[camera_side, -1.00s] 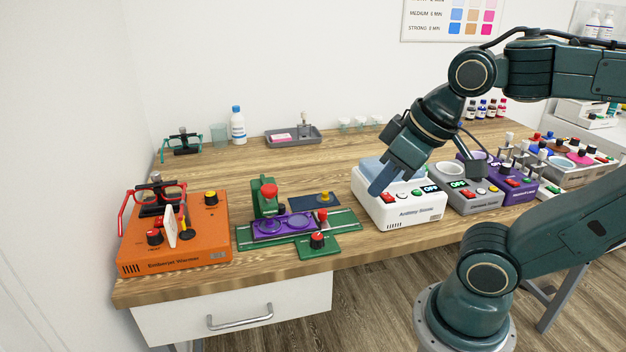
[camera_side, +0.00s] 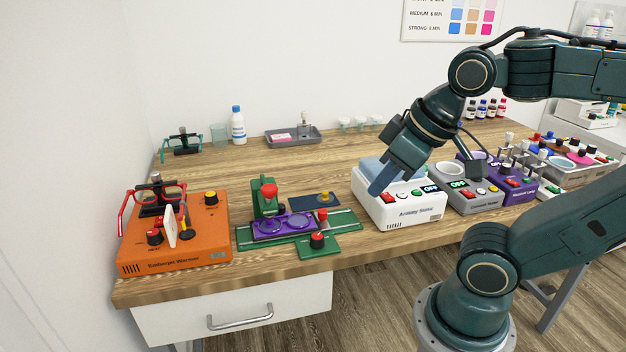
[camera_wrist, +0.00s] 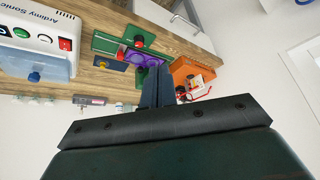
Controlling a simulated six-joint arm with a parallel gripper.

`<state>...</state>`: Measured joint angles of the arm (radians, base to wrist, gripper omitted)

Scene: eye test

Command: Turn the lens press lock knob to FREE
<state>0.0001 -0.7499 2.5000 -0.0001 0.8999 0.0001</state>
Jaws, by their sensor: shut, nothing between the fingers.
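The lens press (camera_side: 264,205) is green, with a red-topped post and a purple carriage (camera_side: 268,227) on a green rail. A red knob with a dark base (camera_side: 317,239) sits on the green plate at its front; its pointer setting is too small to read. The press also shows in the wrist view (camera_wrist: 165,46), with the red knob (camera_wrist: 138,41) near its top. My gripper (camera_side: 376,190) is shut and empty, right of the press and apart from it, overlapping the white Ardimy Sonic box in the side view. Its fingers (camera_wrist: 158,86) point toward the press side in the wrist view.
An orange warmer (camera_side: 205,235) with red glasses stands left of the press. The white Ardimy Sonic box (camera_side: 405,213) stands right of it, then grey (camera_side: 478,203) and purple units. A grey tray (camera_side: 293,137) lies behind.

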